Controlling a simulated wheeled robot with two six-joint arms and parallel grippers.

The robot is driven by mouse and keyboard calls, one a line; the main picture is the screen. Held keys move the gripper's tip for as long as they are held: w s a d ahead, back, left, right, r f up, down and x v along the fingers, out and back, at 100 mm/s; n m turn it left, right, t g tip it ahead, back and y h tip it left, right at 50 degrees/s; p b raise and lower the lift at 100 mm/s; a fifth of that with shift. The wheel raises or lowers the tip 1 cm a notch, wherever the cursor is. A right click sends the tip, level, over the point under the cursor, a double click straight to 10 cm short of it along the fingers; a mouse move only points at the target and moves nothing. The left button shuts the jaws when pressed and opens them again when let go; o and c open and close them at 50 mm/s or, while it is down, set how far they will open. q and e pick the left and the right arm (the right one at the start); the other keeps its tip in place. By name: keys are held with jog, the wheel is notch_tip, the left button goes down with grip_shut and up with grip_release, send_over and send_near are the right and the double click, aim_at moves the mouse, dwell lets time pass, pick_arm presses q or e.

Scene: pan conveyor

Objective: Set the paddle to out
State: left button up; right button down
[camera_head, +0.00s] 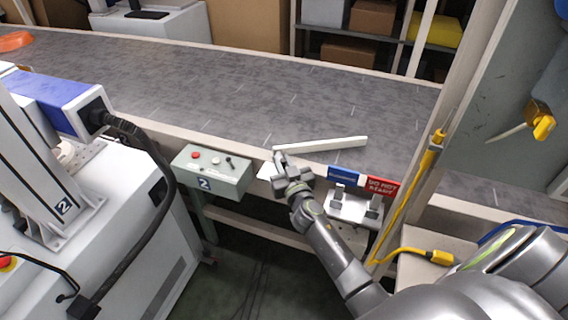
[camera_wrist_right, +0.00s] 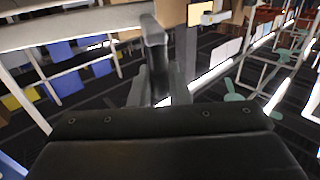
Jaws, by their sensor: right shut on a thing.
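The paddle (camera_head: 325,144) is a long white bar over the near side of the grey conveyor belt, slanting slightly up to the right. Its left end is at my right gripper (camera_head: 280,161), at the belt's near rail. The right gripper is shut on the paddle's left end, though the fingers hide the exact grip. In the right wrist view, the gripper's grey fingers (camera_wrist_right: 155,60) reach up to a pale bar, and I cannot tell whether that bar is the paddle or a rail. My left gripper is not in view.
The conveyor belt (camera_head: 190,80) runs across the scene. A control box (camera_head: 212,176) marked 2 stands left of the gripper. Blue and red signs (camera_head: 382,186) sit right of it above a white fixture (camera_head: 354,209). A yellow-marked post (camera_head: 420,165) rises at the right.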

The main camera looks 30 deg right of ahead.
jog(key=shift+a+f+h+b, duration=0.1)
jog(key=shift+a+h+b, duration=0.2)
jog(key=shift+b, duration=0.1)
jog(key=shift+w+a+f+m+h+b, duration=0.25)
jog(key=shift+m+h+b, duration=0.3)
jog(key=shift+b, duration=0.35)
jog(key=a+h+b, duration=0.1)
jog(key=b, duration=0.1)
jog(key=w+a+m+g+h+b, duration=0.1)
jog(key=b, duration=0.1)
jog(key=shift+m, duration=0.25)
jog(key=b, duration=0.1)
jog(key=w+a+r+b, duration=0.1)
jog(key=b, duration=0.1)
jog(key=shift+w+a, duration=0.2)
jog(key=shift+a, duration=0.1)
jog(key=c, duration=1.6)
grip_release()
jog(key=shift+w+a, duration=0.1)
jog(key=shift+o, duration=0.8)
jog(key=shift+w+a+f, duration=0.1)
jog(key=shift+a, duration=0.05)
